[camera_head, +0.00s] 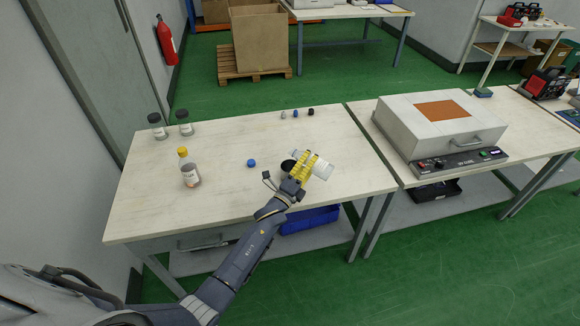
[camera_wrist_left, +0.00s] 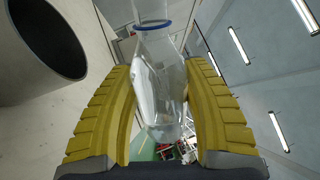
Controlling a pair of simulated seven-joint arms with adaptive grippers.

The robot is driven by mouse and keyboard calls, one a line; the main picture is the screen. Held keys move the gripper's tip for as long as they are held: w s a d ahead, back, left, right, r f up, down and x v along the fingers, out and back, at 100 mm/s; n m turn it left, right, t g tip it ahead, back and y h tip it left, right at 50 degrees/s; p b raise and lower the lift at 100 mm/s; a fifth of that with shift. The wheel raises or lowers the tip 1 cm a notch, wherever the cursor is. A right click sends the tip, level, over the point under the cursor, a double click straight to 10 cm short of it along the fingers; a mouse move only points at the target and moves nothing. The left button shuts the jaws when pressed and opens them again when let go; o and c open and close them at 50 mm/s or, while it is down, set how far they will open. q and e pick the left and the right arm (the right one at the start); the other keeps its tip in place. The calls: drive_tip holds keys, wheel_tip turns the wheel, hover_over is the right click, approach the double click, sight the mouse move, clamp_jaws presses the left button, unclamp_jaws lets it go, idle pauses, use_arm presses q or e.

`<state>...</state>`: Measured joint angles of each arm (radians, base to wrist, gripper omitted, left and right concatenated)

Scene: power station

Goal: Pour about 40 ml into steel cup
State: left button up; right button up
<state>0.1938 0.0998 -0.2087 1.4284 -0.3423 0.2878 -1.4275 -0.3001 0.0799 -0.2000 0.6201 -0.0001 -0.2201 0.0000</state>
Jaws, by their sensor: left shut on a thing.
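My left gripper (camera_head: 316,166) has yellow fingers and is shut on a clear bottle (camera_head: 298,155), held strongly tilted above the table. In the left wrist view the bottle (camera_wrist_left: 160,85) sits between both fingers, with a blue ring at its neck; the mouth is cut off by the top edge. A dark round opening, which looks like the steel cup (camera_head: 288,165), is beside the gripper and partly hidden by it. In the wrist view a pale cup with a dark inside (camera_wrist_left: 45,38) shows at upper left, apart from the bottle body. I cannot see any stream or the cup's contents.
A blue cap (camera_head: 251,163) lies on the table (camera_head: 222,205). A yellow-capped bottle (camera_head: 189,174) and two dark-lidded jars (camera_head: 158,130) (camera_head: 185,127) stand at left. Several small pieces (camera_head: 295,114) are at the back edge. A boxy device (camera_head: 440,125) occupies the right table.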

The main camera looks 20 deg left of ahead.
sight(316, 168)
use_arm(q)
drive_tip(key=shift+f+n+y, duration=0.4)
drive_tip(key=shift+f+n, duration=0.1)
drive_tip(key=shift+n, duration=0.3)
drive_tip(key=shift+d, duration=0.2)
drive_tip(key=shift+s+d+f, duration=0.1)
drive_tip(key=shift+s+d, duration=0.05)
drive_tip(key=shift+d, duration=0.35)
drive_tip(key=shift+s+d, duration=0.15)
drive_tip(key=shift+d, duration=0.35)
drive_tip(key=shift+d+f, duration=0.1)
drive_tip(key=shift+d, duration=0.05)
idle(0.5)
drive_tip(key=shift+r+m, duration=0.5)
drive_tip(key=shift+r, duration=0.15)
drive_tip(key=shift+a+r+m+h, duration=0.15)
drive_tip(key=shift+m+h, duration=0.1)
drive_tip(key=shift+m, duration=0.25)
drive_tip(key=shift+a+r+m+h, duration=0.1)
drive_tip(key=shift+m+h, duration=0.15)
drive_tip(key=shift+m, duration=0.25)
drive_tip(key=m+h, duration=0.1)
drive_tip(key=m, duration=0.1)
drive_tip(key=shift+f+m+g, duration=0.1)
drive_tip(key=shift+m+g, duration=0.2)
drive_tip(key=shift+m, duration=0.1)
drive_tip(key=shift+w+a+r+m+h, duration=0.1)
drive_tip(key=shift+a+r+m+h, duration=0.25)
drive_tip(key=shift+m, duration=0.65)
